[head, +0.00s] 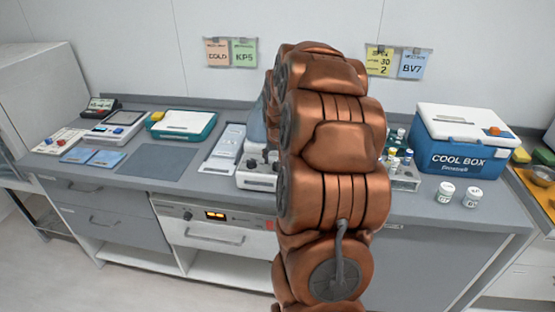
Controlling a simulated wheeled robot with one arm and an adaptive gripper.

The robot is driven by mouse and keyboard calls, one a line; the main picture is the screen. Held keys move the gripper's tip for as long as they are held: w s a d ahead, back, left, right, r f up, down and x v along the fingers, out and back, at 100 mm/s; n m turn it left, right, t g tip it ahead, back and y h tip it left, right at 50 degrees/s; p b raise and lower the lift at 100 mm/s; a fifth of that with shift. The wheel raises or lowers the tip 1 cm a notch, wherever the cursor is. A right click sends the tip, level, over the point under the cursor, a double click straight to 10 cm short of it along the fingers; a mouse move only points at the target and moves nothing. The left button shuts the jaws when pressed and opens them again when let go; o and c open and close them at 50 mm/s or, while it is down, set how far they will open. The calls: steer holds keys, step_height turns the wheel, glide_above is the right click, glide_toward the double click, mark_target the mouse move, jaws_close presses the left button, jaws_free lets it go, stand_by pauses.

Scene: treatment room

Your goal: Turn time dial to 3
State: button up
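A white device with several dark knobs (262,165) stands on the counter, partly hidden behind my copper arm. Below the counter, a pale front panel has a lit orange display (215,216) and a small round knob (188,215) to its left. I cannot tell which knob is the time dial, and no dial setting is readable. My arm fills the middle of the head view and hides part of the counter. My gripper does not show; I cannot see whether it touches anything.
A blue-and-white cool box (462,142) stands at the right, with two white jars (446,192) before it. A vial rack (405,178) is just right of my arm. A teal-edged scale (182,124) and a grey mat (157,160) lie at the left. Notes (231,53) hang on the wall.

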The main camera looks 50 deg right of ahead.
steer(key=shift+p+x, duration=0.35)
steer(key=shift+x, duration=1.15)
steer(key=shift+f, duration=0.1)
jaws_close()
